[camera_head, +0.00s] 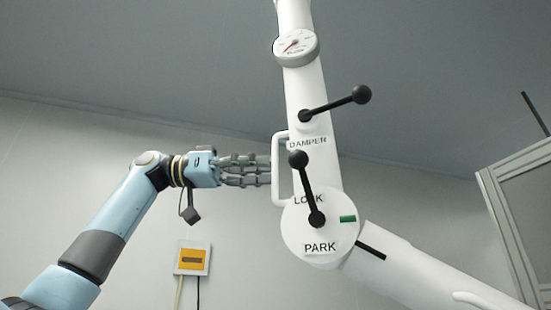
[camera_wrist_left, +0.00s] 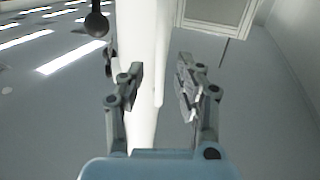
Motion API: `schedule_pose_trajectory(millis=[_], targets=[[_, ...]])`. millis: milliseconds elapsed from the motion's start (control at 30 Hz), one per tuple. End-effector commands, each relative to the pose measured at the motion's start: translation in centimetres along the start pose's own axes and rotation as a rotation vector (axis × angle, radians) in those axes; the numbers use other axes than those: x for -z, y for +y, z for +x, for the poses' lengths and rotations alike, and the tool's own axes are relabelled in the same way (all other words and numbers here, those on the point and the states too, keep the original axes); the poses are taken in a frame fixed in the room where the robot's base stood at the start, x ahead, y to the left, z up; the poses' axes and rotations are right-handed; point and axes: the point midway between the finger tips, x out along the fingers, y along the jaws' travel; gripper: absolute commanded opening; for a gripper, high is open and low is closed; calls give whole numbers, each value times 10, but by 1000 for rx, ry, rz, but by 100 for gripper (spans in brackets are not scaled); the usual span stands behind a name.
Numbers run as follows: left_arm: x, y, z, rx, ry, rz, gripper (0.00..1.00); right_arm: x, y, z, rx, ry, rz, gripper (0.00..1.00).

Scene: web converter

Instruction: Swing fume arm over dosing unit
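The white fume arm (camera_head: 304,95) rises from a round joint to the top of the head view. The joint disc (camera_head: 320,247) reads LOCK and PARK; its black ball-ended lever (camera_head: 306,190) points up, slightly left. A white loop handle (camera_head: 279,190) sits on the fume arm's left side. My left gripper (camera_head: 268,170) reaches it from the left, fingertips at the handle. In the left wrist view, the fingers (camera_wrist_left: 160,85) are apart, with the white fume arm (camera_wrist_left: 140,30) between or behind them. Whether they touch the handle is unclear. No dosing unit is identifiable; my right gripper is out of view.
A damper lever (camera_head: 335,103) with a black ball sticks out right, below a round gauge (camera_head: 295,47). Another white arm section (camera_head: 430,272) slopes down right. A framed panel (camera_head: 520,210) stands at right. A yellow-and-grey wall box (camera_head: 192,258) hangs below my left arm.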

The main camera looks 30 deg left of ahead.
Motion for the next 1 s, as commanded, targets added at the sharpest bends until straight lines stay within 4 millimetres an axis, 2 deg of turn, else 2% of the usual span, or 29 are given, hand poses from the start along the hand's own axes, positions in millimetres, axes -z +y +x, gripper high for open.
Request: schedule_pose_trajectory(millis=[33, 200, 567, 833, 1000], targets=[[3, 1, 10, -4, 1, -1, 34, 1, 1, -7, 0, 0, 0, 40], [2, 0, 29, -1, 1, -2, 34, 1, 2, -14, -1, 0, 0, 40], [-1, 0, 34, 1, 0, -1, 34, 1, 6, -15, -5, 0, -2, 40], [-1, 0, 34, 1, 0, -1, 0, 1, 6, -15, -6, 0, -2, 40], [0, 0, 34, 2, 0, -1, 0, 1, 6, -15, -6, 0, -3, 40]])
